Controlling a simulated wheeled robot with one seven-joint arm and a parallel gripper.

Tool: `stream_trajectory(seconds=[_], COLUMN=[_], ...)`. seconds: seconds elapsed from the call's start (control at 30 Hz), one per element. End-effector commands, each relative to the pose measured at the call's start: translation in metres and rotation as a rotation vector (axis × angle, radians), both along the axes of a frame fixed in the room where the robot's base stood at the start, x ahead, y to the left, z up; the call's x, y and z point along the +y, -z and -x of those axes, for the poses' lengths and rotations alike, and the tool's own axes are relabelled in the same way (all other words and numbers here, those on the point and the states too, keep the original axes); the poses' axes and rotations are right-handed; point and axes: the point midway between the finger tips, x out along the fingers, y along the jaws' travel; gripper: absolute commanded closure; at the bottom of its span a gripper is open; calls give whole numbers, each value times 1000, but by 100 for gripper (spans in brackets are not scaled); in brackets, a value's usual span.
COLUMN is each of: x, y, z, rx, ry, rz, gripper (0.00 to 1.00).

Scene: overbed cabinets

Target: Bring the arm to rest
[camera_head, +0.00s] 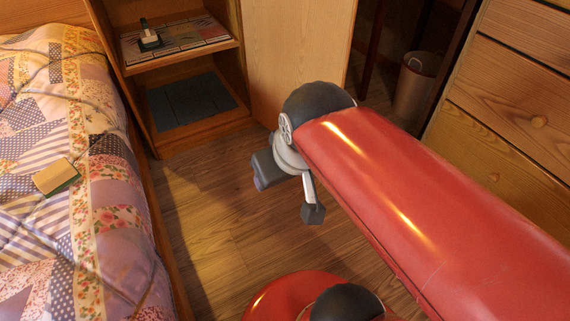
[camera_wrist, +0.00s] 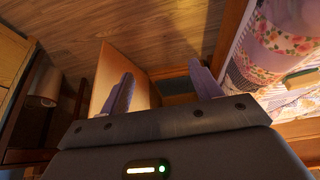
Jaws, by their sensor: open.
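My red arm reaches in from the lower right in the head view. My gripper (camera_head: 288,196) hangs at its far end, above the wood floor in front of the cabinet. In the wrist view its two fingers stand wide apart, so my gripper (camera_wrist: 160,75) is open with nothing between them. It appears apart from the bed and the furniture. Part of the wrist is hidden behind the arm's dark rounded end.
The bed (camera_head: 98,185) with a patchwork quilt is on the left, with a small block (camera_head: 55,177) on it. An open cabinet (camera_head: 180,57) stands behind, its door (camera_head: 292,45) swung out. Drawers (camera_head: 510,90) and a bin (camera_head: 414,88) are right. Floor (camera_head: 215,225) is clear between.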

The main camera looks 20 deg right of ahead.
Motion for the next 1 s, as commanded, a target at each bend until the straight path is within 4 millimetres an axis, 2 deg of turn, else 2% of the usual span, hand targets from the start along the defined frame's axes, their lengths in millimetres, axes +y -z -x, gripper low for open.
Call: stream_trajectory(seconds=[0.03,0.17,0.5,0.63,0.8,0.9,1.0], x=[-5,-12,-12,-12,-12,-12,-12], y=[4,10,8,-13,-57,-76,-79], z=[8,17,17,17,17,17,17], rx=[-14,-32,-32,-32,-32,-32,-32], ry=[34,84,91,90,90,90,89], rz=[-8,-23,-25,-24,-24,-24,-24], gripper=[37,37,37,37,37,37,37])
